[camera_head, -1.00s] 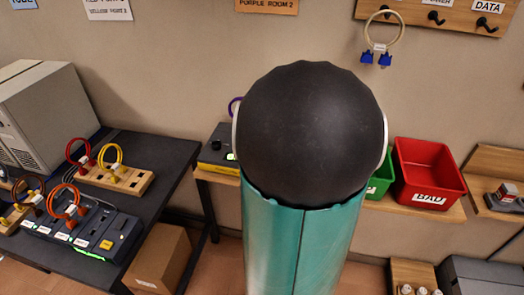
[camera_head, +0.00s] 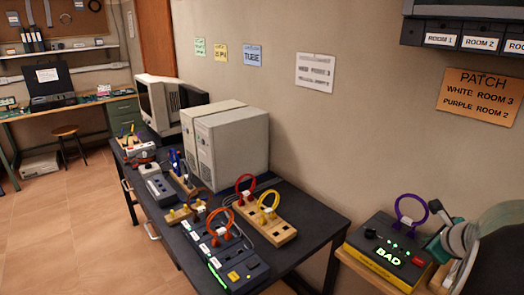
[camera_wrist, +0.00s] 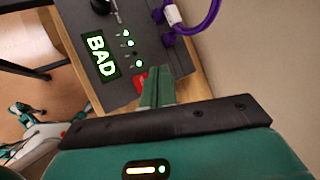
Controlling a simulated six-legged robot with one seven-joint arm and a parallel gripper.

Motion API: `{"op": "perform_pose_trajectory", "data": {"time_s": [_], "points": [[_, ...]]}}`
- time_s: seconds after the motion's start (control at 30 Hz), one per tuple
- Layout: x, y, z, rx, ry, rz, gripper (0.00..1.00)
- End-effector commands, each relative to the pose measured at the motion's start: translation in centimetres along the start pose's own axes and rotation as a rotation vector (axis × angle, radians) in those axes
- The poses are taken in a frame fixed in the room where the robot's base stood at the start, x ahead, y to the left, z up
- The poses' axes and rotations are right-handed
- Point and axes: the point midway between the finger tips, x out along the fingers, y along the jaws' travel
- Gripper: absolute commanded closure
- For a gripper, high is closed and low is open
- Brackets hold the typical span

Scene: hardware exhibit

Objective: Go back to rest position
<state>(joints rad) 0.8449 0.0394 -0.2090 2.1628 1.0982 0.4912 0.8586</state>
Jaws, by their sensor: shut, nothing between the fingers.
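My gripper (camera_wrist: 156,88) points up from the bottom of the wrist view, with its teal fingers together and nothing between them. In that view it overlaps the near edge of a dark tester box (camera_wrist: 130,50) with a lit "BAD" display. I cannot tell whether it touches the box. In the head view, my gripper (camera_head: 438,248) is at the right edge, just right of the tester box (camera_head: 390,248). A purple cable loop (camera_head: 411,208) stands at the back of the box, and its purple plugs and cable (camera_wrist: 195,25) also show in the wrist view.
The tester stands on a wooden shelf (camera_head: 350,262) against the wall. Left of it, a black table (camera_head: 325,215) carries grey computer cases (camera_head: 230,145), a red cable loop (camera_head: 246,187), a yellow cable loop (camera_head: 268,205) and a switch box (camera_head: 225,255). Open floor (camera_head: 75,225) lies at the left.

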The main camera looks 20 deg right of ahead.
Motion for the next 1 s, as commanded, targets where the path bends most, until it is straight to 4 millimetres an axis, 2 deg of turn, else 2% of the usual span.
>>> {"op": "perform_pose_trajectory", "data": {"time_s": [0.07, 0.13, 0.27, 0.4, 0.5, 0.57, 0.6, 0.7, 0.8, 0.9, 1.0], "points": [[-0.1, 0.3, 0.6, -0.021, -0.007, 0.006, 1.0], [-0.4, 1.1, 2.0, -0.084, -0.024, 0.024, 1.0], [-1.8, 4.9, 7.1, -0.341, -0.095, 0.092, 1.0], [-4.9, 11.7, 13.4, -0.773, -0.206, 0.185, 1.0], [-8.0, 17.1, 16.6, -1.126, -0.291, 0.237, 1.0], [-10.1, 20.4, 17.8, -1.352, -0.343, 0.262, 1.0], [-11.6, 22.5, 18.3, -1.505, -0.376, 0.275, 1.0], [-15.0, 27.0, 18.6, -1.879, -0.445, 0.288, 1.0], [-17.9, 30.2, 17.8, -2.221, -0.487, 0.28, 1.0], [-19.8, 31.9, 16.8, -2.476, -0.502, 0.262, 1.0], [-20.7, 32.6, 16.1, -2.623, -0.5, 0.248, 1.0]]}}
